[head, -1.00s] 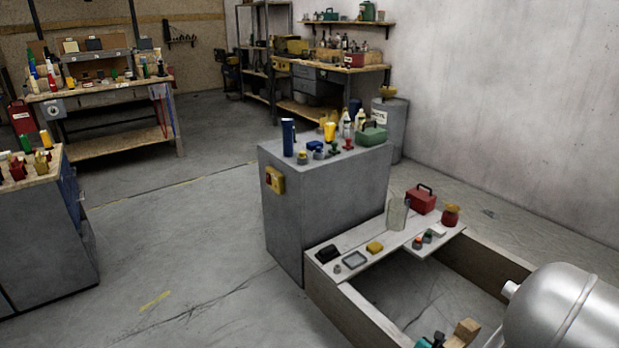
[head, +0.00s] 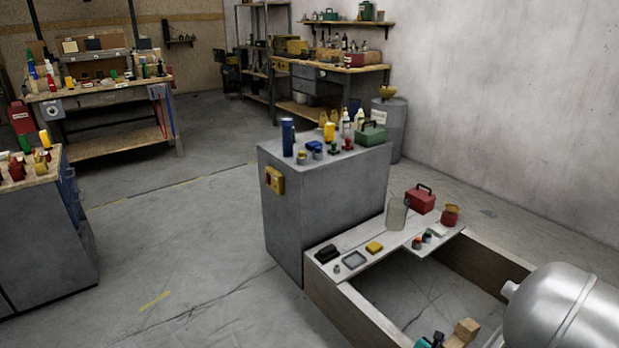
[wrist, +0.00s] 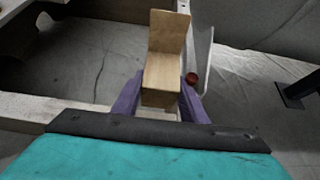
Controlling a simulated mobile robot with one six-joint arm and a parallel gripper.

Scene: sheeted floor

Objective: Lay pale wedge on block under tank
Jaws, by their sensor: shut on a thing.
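The pale wedge (wrist: 163,72) is light wood and sits between the two purple fingers of my gripper (wrist: 158,98) in the wrist view. My gripper is shut on it. In the head view the wedge (head: 466,330) shows at the bottom edge, just right of my teal gripper (head: 432,341). The grey tank (head: 560,310) lies at the lower right of the head view, to the right of the wedge and apart from it. I cannot make out a separate block under the tank; the picture edge and the tank itself hide that area.
A low timber frame (head: 490,258) surrounds a sunken floor area. A pale plank (head: 385,240) on it carries a glass jar (head: 396,216), a red toolbox (head: 420,200) and small items. A grey cabinet (head: 320,205) stands behind. A thin pale panel (wrist: 203,50) stands close right of the wedge.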

